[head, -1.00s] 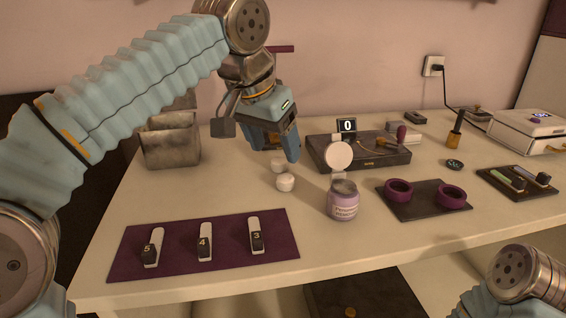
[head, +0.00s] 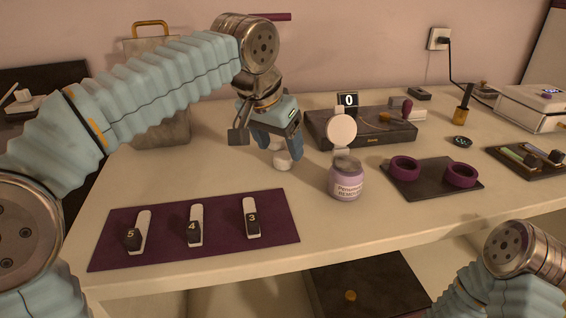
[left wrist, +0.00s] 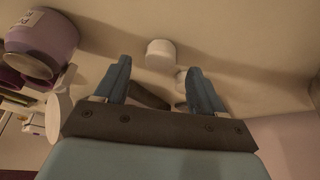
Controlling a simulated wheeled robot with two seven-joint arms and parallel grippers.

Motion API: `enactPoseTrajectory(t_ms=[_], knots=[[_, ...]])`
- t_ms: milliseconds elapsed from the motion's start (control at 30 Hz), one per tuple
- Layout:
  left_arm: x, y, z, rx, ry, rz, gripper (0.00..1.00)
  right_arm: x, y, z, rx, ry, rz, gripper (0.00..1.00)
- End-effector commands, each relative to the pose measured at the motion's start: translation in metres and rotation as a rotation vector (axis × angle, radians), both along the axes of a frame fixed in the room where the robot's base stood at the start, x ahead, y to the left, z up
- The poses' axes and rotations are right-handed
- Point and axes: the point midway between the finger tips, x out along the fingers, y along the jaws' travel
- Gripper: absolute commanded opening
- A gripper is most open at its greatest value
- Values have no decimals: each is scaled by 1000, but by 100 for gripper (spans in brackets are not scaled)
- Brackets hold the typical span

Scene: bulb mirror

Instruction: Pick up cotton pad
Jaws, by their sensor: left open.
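Two small white pads lie close together on the table. The near pad (head: 283,161) sits just in front of my left gripper (head: 280,148), and the other pad (head: 276,142) shows between its blue fingers. My left gripper is open, low over the table, with its fingers pointing down around the pads. In the left wrist view, one white pad (left wrist: 160,54) lies beyond and between the fingertips (left wrist: 158,82). The other pad (left wrist: 182,76) is partly hidden by the right-hand finger. Neither pad is visibly gripped. My right gripper is out of view.
A lilac remover jar (head: 345,182) with its lid raised stands right of the pads. A dark device (head: 375,138) with a "0" display is behind it. A purple mat (head: 165,225) with numbered pieces lies front left. A metal bin (head: 160,130) stands behind my left arm.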

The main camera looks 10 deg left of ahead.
Motion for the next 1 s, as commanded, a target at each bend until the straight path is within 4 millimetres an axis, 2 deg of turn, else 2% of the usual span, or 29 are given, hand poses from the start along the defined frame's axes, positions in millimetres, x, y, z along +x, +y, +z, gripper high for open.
enactPoseTrajectory(t_ms=[33,133,400,467,800,1000], knots=[[4,-1,-10,1,2,0,69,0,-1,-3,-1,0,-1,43],[8,-3,-20,0,0,1,69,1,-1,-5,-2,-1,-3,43],[9,-3,-23,-1,-1,1,69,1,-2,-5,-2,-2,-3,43],[9,-3,-23,-1,-1,1,61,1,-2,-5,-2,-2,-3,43],[9,-3,-23,-1,-1,1,10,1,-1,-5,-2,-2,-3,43],[9,-3,-23,-1,-1,1,9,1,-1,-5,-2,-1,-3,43]])
